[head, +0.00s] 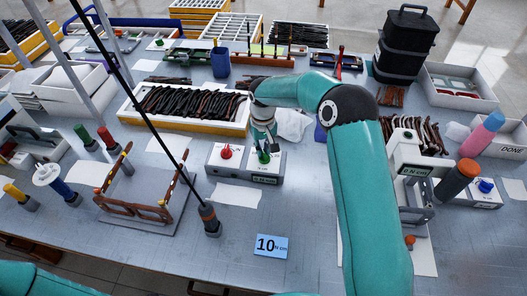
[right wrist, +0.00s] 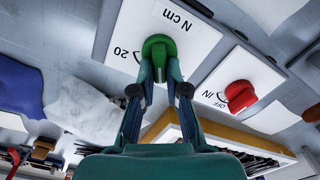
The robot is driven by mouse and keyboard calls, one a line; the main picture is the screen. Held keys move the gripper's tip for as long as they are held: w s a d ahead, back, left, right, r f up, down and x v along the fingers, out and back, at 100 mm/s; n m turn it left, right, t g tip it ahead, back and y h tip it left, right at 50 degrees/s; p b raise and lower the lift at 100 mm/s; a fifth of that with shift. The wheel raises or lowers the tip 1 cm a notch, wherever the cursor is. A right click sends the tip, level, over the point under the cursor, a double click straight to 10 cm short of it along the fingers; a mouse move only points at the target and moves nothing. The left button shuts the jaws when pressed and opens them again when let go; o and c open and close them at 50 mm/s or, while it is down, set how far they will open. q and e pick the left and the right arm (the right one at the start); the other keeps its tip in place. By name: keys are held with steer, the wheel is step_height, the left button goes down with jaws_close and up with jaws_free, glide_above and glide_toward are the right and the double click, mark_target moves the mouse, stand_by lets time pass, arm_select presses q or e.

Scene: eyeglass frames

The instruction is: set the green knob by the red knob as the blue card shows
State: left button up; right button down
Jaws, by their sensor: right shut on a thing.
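My right gripper (head: 264,146) reaches down from above onto the green knob (head: 264,157) of a pale control box (head: 240,170). In the right wrist view the gripper's fingers (right wrist: 159,68) are shut on the green knob (right wrist: 158,45), one on each side. The labels "20" and "N cm" show near it. The red knob (head: 226,152) stands to its left on the box; it also shows in the right wrist view (right wrist: 240,96) near "OFF" and "IN". The blue card (head: 271,247) reads "10 N cm". The knob's pointer is not clear. My left gripper is out of view.
A tray of dark eyeglass frames (head: 190,124) lies behind the box. An upright tool (head: 210,219) stands at front left, beside a brown frame rack (head: 135,210). A grey press-like device (head: 411,175) stands at right. The table around the card is clear.

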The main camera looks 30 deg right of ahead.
steer(key=n, duration=0.4)
steer(key=n+b, duration=0.1)
steer(key=shift+a+n, duration=0.3)
steer(key=shift+n, duration=0.1)
steer(key=shift+r, duration=0.1)
steer(key=c, duration=1.2)
jaws_free()
step_height(320, 180, up, 12)
steer(key=shift+f, duration=0.1)
